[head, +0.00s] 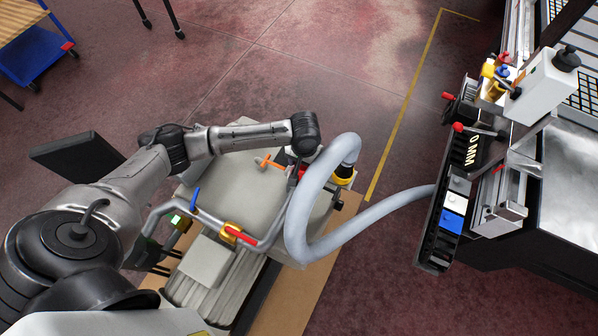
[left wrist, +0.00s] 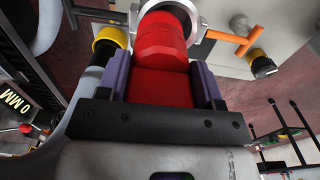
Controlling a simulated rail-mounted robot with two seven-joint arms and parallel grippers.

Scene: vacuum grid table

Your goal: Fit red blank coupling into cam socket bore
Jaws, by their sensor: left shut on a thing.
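My left gripper (left wrist: 163,82) is shut on the red blank coupling (left wrist: 163,45), which sits between its two purple finger pads. In the left wrist view the coupling's far end lies at a silver ring, the cam socket (left wrist: 198,43), and overlaps its opening. I cannot tell how deep the end is in the bore. An orange lever (left wrist: 232,37) sticks out to the right of the socket. In the head view the lever (head: 268,162) shows on the grey pump unit, beside my left gripper (head: 298,172), which is partly hidden by the hose. My right gripper is in neither view.
A thick grey hose (head: 318,200) loops close to the right of my left gripper and runs to the machine table (head: 470,190). A pipe with a red-handled valve (head: 240,236) lies in front. Open floor (head: 330,75) lies behind.

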